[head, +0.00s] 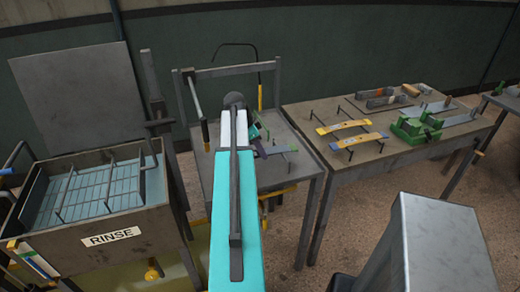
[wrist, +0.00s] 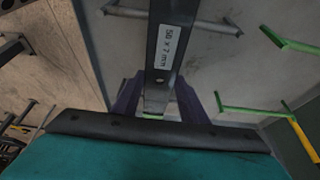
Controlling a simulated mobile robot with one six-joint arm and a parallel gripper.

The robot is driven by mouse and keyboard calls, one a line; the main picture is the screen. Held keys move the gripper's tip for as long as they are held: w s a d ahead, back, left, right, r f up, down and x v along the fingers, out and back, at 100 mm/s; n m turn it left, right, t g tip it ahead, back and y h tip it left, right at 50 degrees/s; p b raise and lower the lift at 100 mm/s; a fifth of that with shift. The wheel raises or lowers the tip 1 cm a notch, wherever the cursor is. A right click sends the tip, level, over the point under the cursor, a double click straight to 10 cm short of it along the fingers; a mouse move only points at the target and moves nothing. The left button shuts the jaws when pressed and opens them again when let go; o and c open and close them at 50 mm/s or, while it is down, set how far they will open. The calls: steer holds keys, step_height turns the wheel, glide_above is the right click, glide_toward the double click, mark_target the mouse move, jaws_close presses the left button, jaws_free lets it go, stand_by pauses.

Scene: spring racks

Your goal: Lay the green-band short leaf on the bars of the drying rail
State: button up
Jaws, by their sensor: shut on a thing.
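My gripper (wrist: 152,100) has purple fingers closed around a dark grey flat leaf (wrist: 158,72) with a white "50 x 7 mm" label. A bit of green shows at the leaf's near end, between the fingers. In the head view my arm hides most of the gripper and leaf above the middle table (head: 300,172). In the wrist view a grey bar (wrist: 190,20) lies beyond the leaf, and green bars (wrist: 252,109) stand to the right, apart from it. Green bars also show right of my arm in the head view (head: 283,149). I cannot tell which bars are the drying rail.
A rinse tank (head: 108,228) with a wire rack stands at left. The right table (head: 370,165) holds a yellow leaf (head: 343,126) and a blue-and-yellow leaf (head: 358,140) on bars, a green clamp (head: 416,126) and several other leaves. A grey metal post (head: 440,245) stands at front right.

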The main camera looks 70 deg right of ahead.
steer(key=shift+f+b, duration=0.35)
steer(key=shift+f, duration=0.1)
steer(key=o, duration=1.4)
steer(key=shift+r, duration=0.1)
steer(key=shift+r+p, duration=0.4)
steer(key=shift+r, duration=0.05)
steer(key=b+v, duration=0.2)
steer(key=v, duration=1)
steer(key=shift+b, duration=0.4)
